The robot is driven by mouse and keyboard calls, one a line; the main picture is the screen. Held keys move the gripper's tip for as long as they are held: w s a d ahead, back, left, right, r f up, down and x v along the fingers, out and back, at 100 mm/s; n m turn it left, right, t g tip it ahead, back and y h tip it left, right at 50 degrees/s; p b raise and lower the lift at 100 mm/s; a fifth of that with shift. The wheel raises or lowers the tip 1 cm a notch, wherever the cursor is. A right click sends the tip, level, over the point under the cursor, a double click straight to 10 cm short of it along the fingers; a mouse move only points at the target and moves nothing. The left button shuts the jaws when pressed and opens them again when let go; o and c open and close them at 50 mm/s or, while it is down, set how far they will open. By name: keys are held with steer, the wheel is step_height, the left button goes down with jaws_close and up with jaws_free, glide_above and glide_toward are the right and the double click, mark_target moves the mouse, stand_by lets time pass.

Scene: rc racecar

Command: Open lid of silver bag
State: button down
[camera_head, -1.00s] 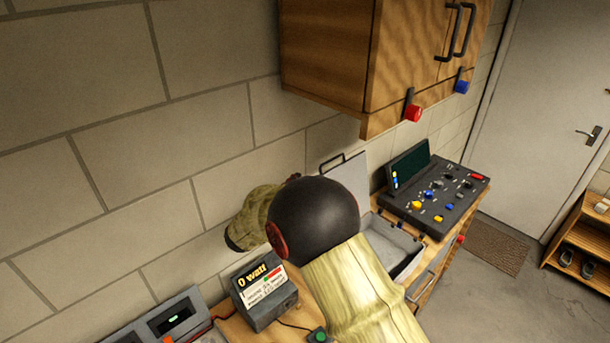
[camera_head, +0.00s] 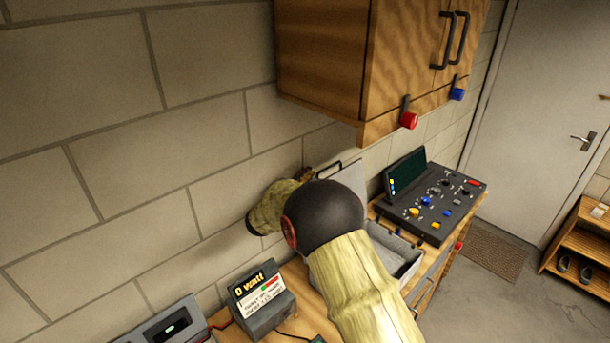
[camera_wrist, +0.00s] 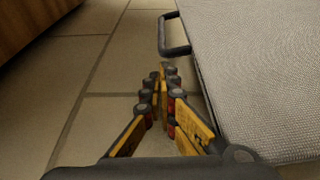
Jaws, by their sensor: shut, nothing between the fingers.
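The silver bag stands on the bench in the head view. Its lid (camera_head: 349,177) is raised against the wall side, with a dark handle (camera_head: 328,171) on its upper edge. Its grey open lower part (camera_head: 396,256) is partly hidden by my arm. In the wrist view the textured grey lid (camera_wrist: 265,75) fills the right side, and the handle (camera_wrist: 172,36) sticks out from its edge. My gripper (camera_wrist: 165,72) is shut and empty, left of the lid and below the handle in that view. In the head view my arm hides most of the gripper.
A control panel (camera_head: 432,205) stands right of the bag. A watt meter box (camera_head: 262,298) is at the left on the bench. A wooden cabinet (camera_head: 325,60) hangs above, with red and blue knobs below. The block wall (camera_head: 120,170) is close behind my arm.

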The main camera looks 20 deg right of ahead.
steer(key=s+d+r+m+p, duration=0.1)
steer(key=s+d+p, duration=0.1)
steer(key=s, duration=0.4)
steer(key=shift+s+d+r, duration=0.2)
steer(key=shift+r, duration=0.1)
steer(key=shift+s, duration=0.1)
